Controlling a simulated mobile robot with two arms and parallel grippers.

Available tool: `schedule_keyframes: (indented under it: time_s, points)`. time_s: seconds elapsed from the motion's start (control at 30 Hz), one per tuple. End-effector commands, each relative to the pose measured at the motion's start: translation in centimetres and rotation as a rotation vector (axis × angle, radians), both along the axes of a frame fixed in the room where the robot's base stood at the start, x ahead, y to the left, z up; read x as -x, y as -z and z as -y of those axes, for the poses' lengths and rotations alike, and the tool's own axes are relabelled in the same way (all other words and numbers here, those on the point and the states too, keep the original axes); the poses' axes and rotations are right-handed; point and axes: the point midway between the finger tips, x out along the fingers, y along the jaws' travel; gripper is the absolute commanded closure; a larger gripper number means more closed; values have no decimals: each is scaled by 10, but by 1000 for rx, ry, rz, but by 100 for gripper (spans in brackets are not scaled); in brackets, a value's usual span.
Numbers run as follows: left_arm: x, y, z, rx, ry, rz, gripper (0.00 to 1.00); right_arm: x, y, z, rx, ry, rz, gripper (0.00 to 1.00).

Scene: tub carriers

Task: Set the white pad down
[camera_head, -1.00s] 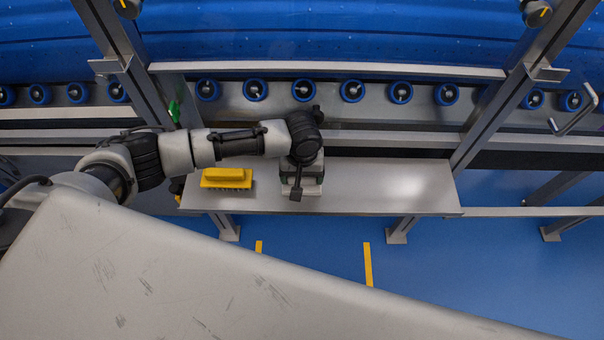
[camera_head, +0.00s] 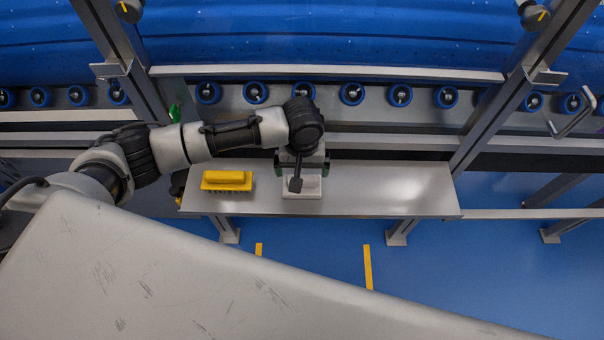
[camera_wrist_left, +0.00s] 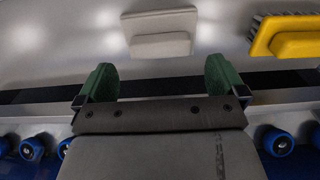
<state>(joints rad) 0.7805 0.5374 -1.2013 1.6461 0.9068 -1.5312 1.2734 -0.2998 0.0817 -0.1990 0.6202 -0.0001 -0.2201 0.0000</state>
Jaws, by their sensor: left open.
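The white pad (camera_head: 302,188) lies on the grey metal shelf (camera_head: 385,188), to the right of the yellow brush. In the left wrist view the pad (camera_wrist_left: 161,36) shows beyond the fingertips, with a gap between. My left gripper (camera_head: 302,163) is above the shelf just behind the pad, and its wrist hides part of the pad's back edge. In the left wrist view its two green fingers (camera_wrist_left: 160,80) stand wide apart with nothing between them. My right gripper is not in view.
A yellow brush (camera_head: 227,180) lies on the shelf left of the pad; it also shows in the left wrist view (camera_wrist_left: 296,44). The shelf's right part is bare. Behind are blue rollers (camera_head: 352,92) and a blue conveyor (camera_head: 330,40). Slanted metal posts (camera_head: 497,105) flank the shelf.

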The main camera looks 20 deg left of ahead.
Motion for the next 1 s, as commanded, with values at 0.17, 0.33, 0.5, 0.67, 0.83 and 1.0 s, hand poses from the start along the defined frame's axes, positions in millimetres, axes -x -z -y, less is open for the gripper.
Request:
schedule_keyframes:
  time_s: [0.17, 0.33, 0.5, 0.67, 0.83, 1.0]
  points:
    - [-1, -39, 1, 2, 1, 3, 0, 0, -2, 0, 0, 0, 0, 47]
    - [0, -62, 0, 2, 0, 2, 0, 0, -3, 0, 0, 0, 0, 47]
    - [0, -71, 0, 0, 0, 0, 0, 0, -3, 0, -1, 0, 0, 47]
    - [0, -71, 0, 0, 0, 0, 0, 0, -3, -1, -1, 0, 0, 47]
    - [0, -71, 0, 0, 0, 0, 0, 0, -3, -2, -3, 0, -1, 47]
    - [0, -71, 0, 0, 0, 0, 0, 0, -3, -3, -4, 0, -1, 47]
